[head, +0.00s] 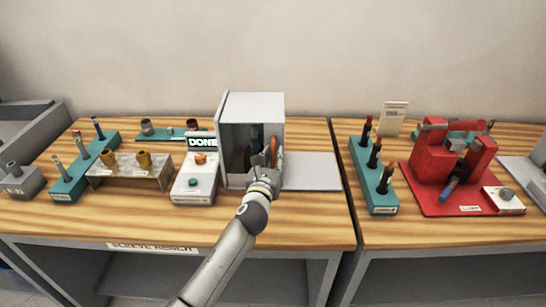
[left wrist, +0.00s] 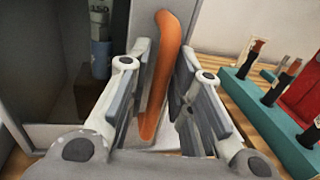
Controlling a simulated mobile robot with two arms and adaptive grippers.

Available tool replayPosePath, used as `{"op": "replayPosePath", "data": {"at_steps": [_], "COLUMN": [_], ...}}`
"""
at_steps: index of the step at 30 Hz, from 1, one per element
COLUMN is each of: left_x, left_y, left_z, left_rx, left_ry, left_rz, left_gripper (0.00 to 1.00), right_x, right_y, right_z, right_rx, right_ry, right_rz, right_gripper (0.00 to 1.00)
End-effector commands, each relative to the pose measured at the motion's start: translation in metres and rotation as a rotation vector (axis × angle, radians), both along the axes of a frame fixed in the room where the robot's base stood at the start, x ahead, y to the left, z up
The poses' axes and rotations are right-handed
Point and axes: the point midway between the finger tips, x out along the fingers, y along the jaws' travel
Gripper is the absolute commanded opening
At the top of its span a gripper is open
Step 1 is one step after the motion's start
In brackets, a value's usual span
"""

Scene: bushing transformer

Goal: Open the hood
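The hood is a light grey box (head: 257,106) on the left bench. Its front shows a dark interior, and I cannot tell whether a clear pane covers it. An upright orange handle (head: 275,150) is at the right of the front. My left gripper (head: 266,172) is in front of the box's lower right part. In the left wrist view the orange handle (left wrist: 166,50) runs between the fingers of my left gripper (left wrist: 165,105). The fingers are apart, with a visible gap on the handle's right side. My right gripper is not in view.
A white control box (head: 192,180) with a DONE sign stands left of the hood. A flat grey plate (head: 312,172) lies right of it. A teal rack (head: 374,180) and a red fixture (head: 435,160) are on the right bench. The left bench's front strip is clear.

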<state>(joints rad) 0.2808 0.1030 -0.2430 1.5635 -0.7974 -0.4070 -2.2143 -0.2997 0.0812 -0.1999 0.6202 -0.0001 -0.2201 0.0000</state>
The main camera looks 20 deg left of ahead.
Motion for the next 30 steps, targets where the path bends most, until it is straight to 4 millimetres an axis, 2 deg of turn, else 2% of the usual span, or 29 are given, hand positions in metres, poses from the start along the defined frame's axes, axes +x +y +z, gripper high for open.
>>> {"op": "replayPosePath", "data": {"at_steps": [5, 10, 20, 23, 26, 30], "left_x": [0.000, 0.000, 0.000, 0.004, 0.010, 0.022], "left_y": [0.000, 0.000, -0.001, -0.011, -0.035, -0.076], "left_z": [0.000, 0.000, 0.000, -0.002, -0.003, -0.004], "left_rx": [0.000, 0.000, 0.000, -0.001, -0.004, -0.005], "left_ry": [0.000, 0.000, 0.000, 0.000, 0.000, 0.000], "left_rz": [0.000, 0.000, 0.000, -0.002, -0.005, -0.005], "left_gripper": [0.21, 0.01, 0.00, 0.00, 0.00, 0.00], "right_x": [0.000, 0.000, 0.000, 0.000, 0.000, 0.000], "right_y": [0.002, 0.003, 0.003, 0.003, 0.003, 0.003], "right_z": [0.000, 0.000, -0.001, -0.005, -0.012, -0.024], "right_rx": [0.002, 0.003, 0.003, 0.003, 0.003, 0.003], "right_ry": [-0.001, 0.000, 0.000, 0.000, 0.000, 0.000], "right_rz": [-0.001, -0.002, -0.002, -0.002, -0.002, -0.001], "right_gripper": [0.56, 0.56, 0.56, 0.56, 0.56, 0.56]}}
